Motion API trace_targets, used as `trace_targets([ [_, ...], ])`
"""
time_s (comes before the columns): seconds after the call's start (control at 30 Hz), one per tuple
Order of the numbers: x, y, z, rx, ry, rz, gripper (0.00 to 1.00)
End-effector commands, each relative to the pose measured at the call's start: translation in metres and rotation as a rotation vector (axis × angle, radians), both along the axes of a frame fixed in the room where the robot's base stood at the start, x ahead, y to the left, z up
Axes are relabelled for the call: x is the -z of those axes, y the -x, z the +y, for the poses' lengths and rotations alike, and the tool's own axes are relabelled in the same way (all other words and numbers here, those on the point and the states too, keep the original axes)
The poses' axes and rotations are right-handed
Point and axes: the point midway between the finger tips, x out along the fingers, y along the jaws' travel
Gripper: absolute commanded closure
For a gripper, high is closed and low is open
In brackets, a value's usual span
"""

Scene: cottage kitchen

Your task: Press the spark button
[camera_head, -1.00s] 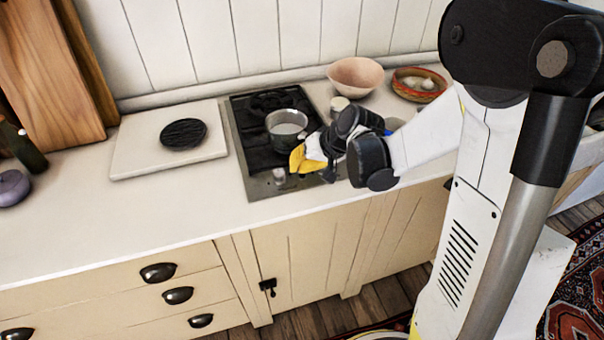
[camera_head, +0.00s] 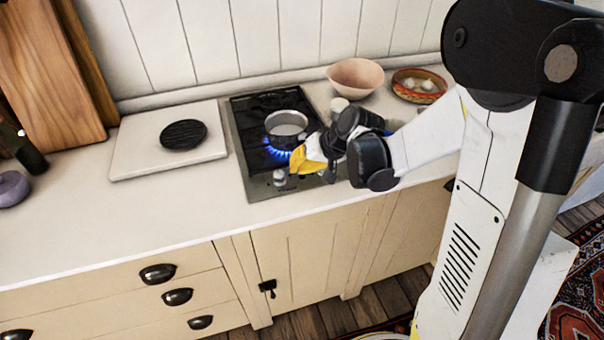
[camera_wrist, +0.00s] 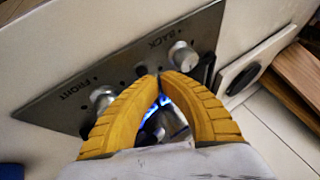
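The hob's steel control panel (camera_wrist: 75,92) shows in the wrist view with the labels FRONT and BACK. A small dark round button (camera_wrist: 141,71) sits between the two knobs, just beyond my fingertips; this looks like the spark button. My gripper (camera_wrist: 158,77) has its yellow fingers together at the tips, with nothing seen between the tips. I cannot tell whether they touch the button. In the head view my gripper (camera_head: 296,161) is over the hob's front edge and hides the button.
The front knob (camera_wrist: 103,98) and back knob (camera_wrist: 183,55) flank the button closely. A white board (camera_head: 135,158) with a black round piece (camera_head: 183,134) lies left of the hob. A pink bowl (camera_head: 356,78) and a red bowl (camera_head: 418,86) stand behind right.

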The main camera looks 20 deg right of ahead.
Motion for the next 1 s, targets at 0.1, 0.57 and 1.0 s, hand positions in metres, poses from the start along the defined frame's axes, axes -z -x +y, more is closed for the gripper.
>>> trace_targets([
  [0.1, 0.000, 0.000, 0.000, 0.000, 0.000, 0.000, 1.00],
  [0.57, -0.040, 0.000, 0.000, 0.000, 0.000, 0.000, 1.00],
  [1.0, -0.060, 0.000, 0.000, 0.000, 0.000, 0.000, 1.00],
])
